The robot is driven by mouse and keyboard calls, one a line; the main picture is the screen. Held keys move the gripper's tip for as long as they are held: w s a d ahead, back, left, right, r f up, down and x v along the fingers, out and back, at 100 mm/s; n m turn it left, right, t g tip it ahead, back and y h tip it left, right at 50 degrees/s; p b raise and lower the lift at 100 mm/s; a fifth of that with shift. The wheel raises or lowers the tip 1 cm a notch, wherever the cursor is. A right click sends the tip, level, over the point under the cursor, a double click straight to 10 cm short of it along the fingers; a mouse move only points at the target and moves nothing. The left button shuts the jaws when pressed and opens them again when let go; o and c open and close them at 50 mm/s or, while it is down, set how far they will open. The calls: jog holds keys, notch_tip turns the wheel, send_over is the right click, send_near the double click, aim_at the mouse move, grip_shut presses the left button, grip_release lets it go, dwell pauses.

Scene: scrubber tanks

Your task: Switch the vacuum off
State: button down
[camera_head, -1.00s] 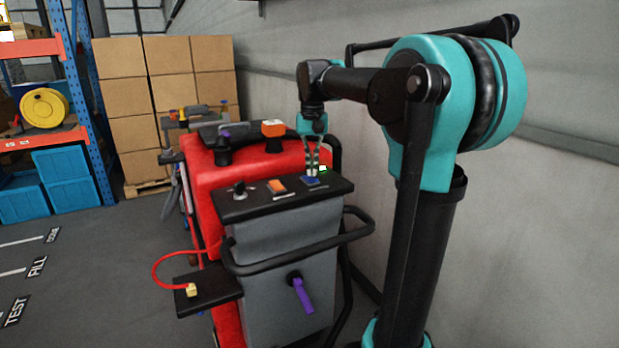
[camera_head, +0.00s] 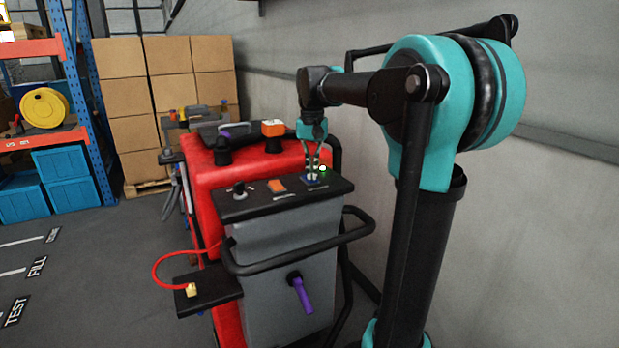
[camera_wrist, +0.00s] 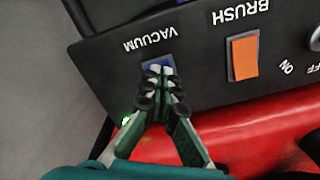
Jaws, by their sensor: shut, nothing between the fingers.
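The vacuum switch (camera_wrist: 158,62) is a blue rocker beside the VACUUM label on the black control panel (camera_wrist: 200,88). It also shows, partly hidden by the fingers, in the head view (camera_head: 306,182). My gripper (camera_wrist: 162,72) is shut and empty, with its fingertips over the blue switch. They hide most of the switch, and I cannot tell whether they touch it or which way it is tilted. In the head view my gripper (camera_head: 312,177) points straight down at the panel's right end. A small light (camera_head: 322,168) near the switch looks white-green; it glows green in the wrist view (camera_wrist: 126,120).
The orange BRUSH switch (camera_wrist: 243,58) sits beside the blue one, with a black ON/OFF knob (camera_head: 239,188) farther along. The panel tops a grey tank (camera_head: 290,250) with a black handlebar and purple lever (camera_head: 301,294). A red tank (camera_head: 200,170) stands behind it. A wall is close on the right.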

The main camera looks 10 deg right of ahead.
jog(key=shift+r, duration=3.4)
